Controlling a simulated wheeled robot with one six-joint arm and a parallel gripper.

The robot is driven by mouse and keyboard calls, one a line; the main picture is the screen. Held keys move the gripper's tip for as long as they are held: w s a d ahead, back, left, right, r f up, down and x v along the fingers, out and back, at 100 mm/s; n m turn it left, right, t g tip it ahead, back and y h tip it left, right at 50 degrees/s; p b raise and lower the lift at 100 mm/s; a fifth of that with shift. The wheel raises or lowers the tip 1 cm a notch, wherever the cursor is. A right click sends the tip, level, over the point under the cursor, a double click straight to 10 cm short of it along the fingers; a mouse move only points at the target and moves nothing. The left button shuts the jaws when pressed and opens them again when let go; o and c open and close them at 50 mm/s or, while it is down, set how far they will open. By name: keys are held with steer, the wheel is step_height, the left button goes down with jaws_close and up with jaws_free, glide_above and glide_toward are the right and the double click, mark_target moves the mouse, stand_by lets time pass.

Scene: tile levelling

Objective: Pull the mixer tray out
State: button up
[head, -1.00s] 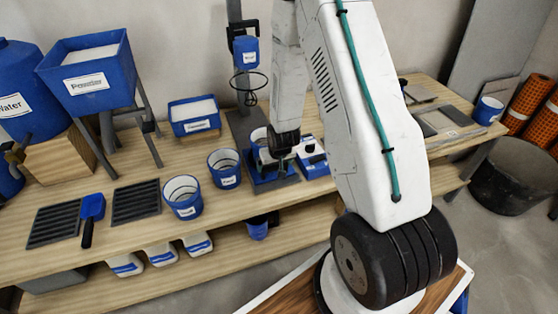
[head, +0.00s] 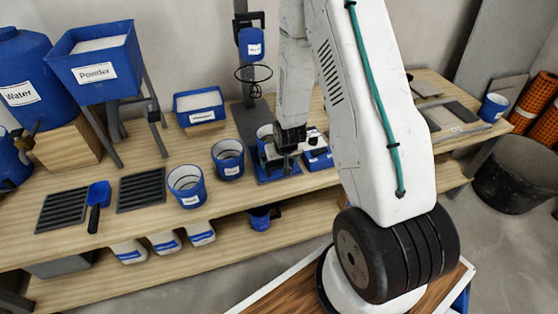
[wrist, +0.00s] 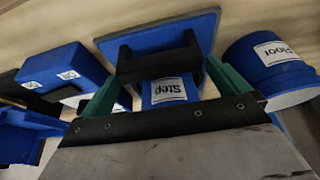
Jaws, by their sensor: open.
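My gripper (head: 280,158) is low over the bench, by the foot of the mixer stand (head: 245,110). In the wrist view it is open, its two green fingers (wrist: 165,75) apart. I cannot tell whether the fingers touch the handle. In the head view the blue tray (head: 265,178) is partly hidden by my gripper. A bucket (head: 265,135) stands just behind my gripper.
Two blue buckets (head: 186,187) (head: 228,160) stand left of my gripper; a "Floor" bucket (wrist: 270,60) is close on the right in the wrist view. A small blue box (head: 318,160) sits right of my gripper. The bench front (head: 215,215) has bare wood.

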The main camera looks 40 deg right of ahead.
steer(key=v, duration=0.7)
steer(key=shift+r, duration=0.3)
steer(key=shift+s+a, duration=0.1)
steer(key=shift+s, duration=0.05)
steer(key=s+a+r+g+y, duration=0.1)
steer(key=s+a+g, duration=0.15)
steer(key=s, duration=0.45)
steer(key=s+a+r+n, duration=0.1)
steer(key=s+a+r, duration=0.2)
steer(key=s+r, duration=0.3)
steer(key=s+a+r+n, duration=0.1)
steer(key=s+a+r, duration=0.2)
steer(key=r, duration=1.1)
steer(key=s+a+r+n, duration=0.1)
steer(key=s+a+r, duration=0.3)
steer(key=s+r, duration=0.5)
steer(key=shift+s+r, duration=0.2)
steer(key=shift+r, duration=0.7)
